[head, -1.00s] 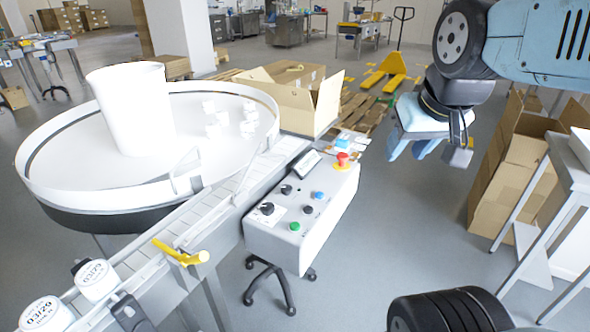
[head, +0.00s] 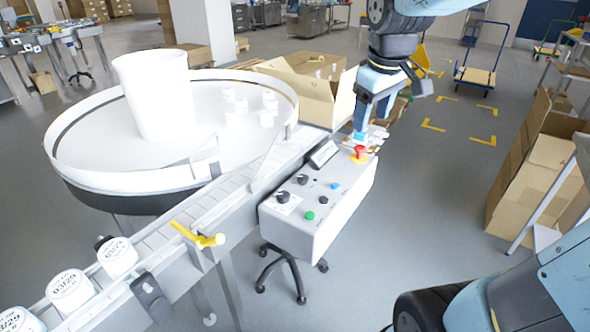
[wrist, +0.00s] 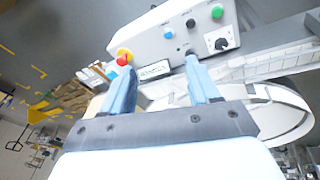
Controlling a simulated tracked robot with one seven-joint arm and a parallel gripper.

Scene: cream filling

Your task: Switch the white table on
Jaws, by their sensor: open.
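The white round table (head: 95,168) with a raised rim stands at the left of the head view, with a white cylinder and several small white jars on it. A white control box (head: 318,215) on a wheeled stand is beside the conveyor. It bears a red emergency button (head: 360,153), a green button (head: 310,215), a blue button (head: 336,186), black knobs (head: 283,197) and a small display. My gripper (head: 360,132) is open and empty, above the far end of the box. In the wrist view my gripper (wrist: 160,85) points at the box (wrist: 175,38), whose green button (wrist: 217,12) shows.
A conveyor (head: 185,225) with white jars runs along the table, with a yellow handle (head: 198,236) at its side. An open cardboard box (head: 315,92) stands behind the control box. Cardboard boxes (head: 530,165) are at the right. The floor between is clear.

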